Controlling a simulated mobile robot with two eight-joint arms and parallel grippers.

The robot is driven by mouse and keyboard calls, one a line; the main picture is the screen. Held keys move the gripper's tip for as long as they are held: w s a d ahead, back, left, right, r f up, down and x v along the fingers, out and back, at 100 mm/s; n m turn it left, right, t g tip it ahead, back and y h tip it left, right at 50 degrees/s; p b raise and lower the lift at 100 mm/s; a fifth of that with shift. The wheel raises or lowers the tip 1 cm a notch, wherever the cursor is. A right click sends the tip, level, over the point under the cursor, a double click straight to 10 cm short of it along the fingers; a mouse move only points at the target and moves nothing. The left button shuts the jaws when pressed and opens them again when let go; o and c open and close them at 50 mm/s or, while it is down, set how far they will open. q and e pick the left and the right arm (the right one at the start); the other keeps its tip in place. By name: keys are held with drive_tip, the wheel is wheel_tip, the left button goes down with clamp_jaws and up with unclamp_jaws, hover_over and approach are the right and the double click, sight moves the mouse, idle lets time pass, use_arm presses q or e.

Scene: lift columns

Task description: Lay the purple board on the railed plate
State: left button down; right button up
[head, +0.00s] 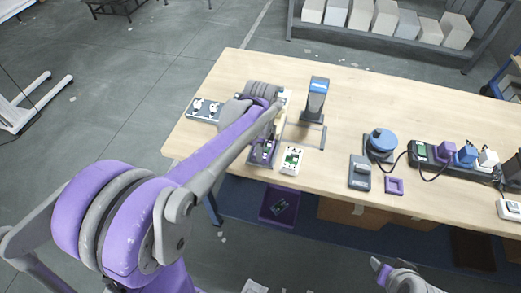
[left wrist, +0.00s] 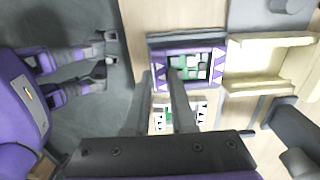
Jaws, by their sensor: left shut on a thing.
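The purple board (head: 263,153) has a green circuit and white triangle marks and is near the table's front edge. It also shows in the left wrist view (left wrist: 214,57). My left gripper (head: 269,138) is shut on its edge; the fingertips (left wrist: 163,73) overlap the board in the left wrist view. The cream railed plate (left wrist: 265,68) is just beside the board there, with raised rails on two sides; in the head view my arm partly hides it (head: 281,117). My right gripper (head: 384,268) is low in the head view, off the table, and its jaw opening is unclear.
A white board (head: 290,161) lies close by the purple one. A stand with a blue-screened device (head: 316,95) is right of the plate. A grey tray with round parts (head: 203,109) lies left. A blue round part (head: 381,141) and a power strip (head: 450,160) stand right.

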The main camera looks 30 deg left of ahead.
use_arm(q)
drive_tip(key=shift+c, duration=1.1)
unclamp_jaws()
drive_tip(key=shift+f, duration=0.1)
use_arm(e)
drive_tip(key=shift+f, duration=0.1)
use_arm(q)
drive_tip(key=shift+r+p, duration=1.55)
drive_tip(key=shift+r, duration=1.55)
use_arm(e)
drive_tip(key=r, duration=0.1)
drive_tip(key=w+r, duration=0.1)
drive_tip(key=r, duration=0.2)
drive_tip(key=shift+w+r, duration=0.2)
drive_tip(key=shift+w, duration=0.15)
use_arm(q)
drive_tip(key=shift+s, duration=0.1)
drive_tip(key=s+d+n+t, duration=0.3)
drive_tip(key=s+n, duration=0.3)
drive_tip(key=n, duration=0.1)
drive_tip(key=s+d+f+n+t, duration=0.1)
drive_tip(key=s+d+n+t, duration=0.1)
drive_tip(key=s+n, duration=0.5)
drive_tip(key=shift+s+d+f+n+t, duration=0.15)
drive_tip(key=shift+s+d+n+t, duration=0.2)
drive_tip(key=shift+d+n, duration=0.4)
